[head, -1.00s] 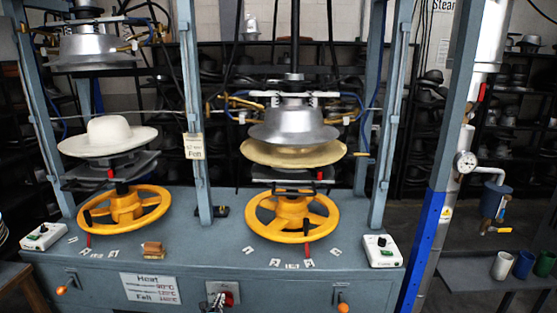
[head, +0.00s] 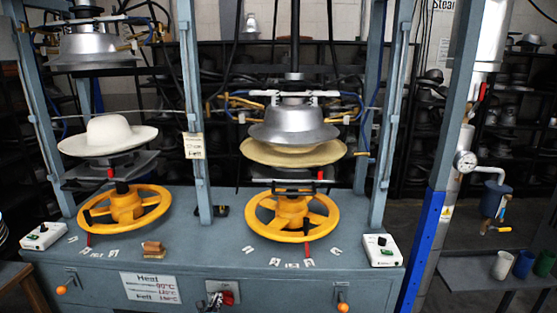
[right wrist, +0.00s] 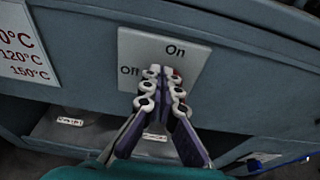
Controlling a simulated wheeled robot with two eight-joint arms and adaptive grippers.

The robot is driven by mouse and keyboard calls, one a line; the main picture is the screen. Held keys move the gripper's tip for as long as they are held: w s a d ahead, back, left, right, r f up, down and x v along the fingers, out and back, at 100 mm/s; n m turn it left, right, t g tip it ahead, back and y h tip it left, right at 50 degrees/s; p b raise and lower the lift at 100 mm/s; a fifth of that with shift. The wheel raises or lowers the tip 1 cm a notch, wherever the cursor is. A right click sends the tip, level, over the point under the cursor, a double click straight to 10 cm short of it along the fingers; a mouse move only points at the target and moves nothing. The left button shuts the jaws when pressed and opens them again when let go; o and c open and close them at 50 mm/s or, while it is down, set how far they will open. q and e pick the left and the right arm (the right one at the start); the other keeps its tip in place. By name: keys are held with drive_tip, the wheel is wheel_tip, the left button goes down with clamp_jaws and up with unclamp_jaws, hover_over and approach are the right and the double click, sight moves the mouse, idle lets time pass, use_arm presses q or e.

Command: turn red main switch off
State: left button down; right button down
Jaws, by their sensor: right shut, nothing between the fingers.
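The red main switch (head: 227,297) is on the front panel of the blue-grey press, low in the middle of the head view. My right gripper (head: 213,298) is shut and empty in front of the switch, at its left side. In the right wrist view the closed fingertips (right wrist: 164,72) lie over the light switch plate (right wrist: 190,57), which reads "On" at the top and "Off" at the left. Only a bit of red shows by the fingertips; the handle's angle and any contact are hidden. My left gripper is not in view.
A heat and felt temperature sign (head: 150,288) is left of the switch. Orange-knobbed levers sit at the left (head: 62,289) and right (head: 343,307) of the panel. Yellow handwheels (head: 292,232) stand above on the press table. The panel around the switch is clear.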

drive_tip(key=shift+f+v, duration=0.2)
drive_tip(key=shift+v, duration=0.7)
drive_tip(key=shift+f+v, duration=0.25)
drive_tip(key=shift+v, duration=0.65)
drive_tip(key=shift+f+v, duration=0.2)
drive_tip(key=shift+v, duration=0.65)
drive_tip(key=shift+s, duration=0.2)
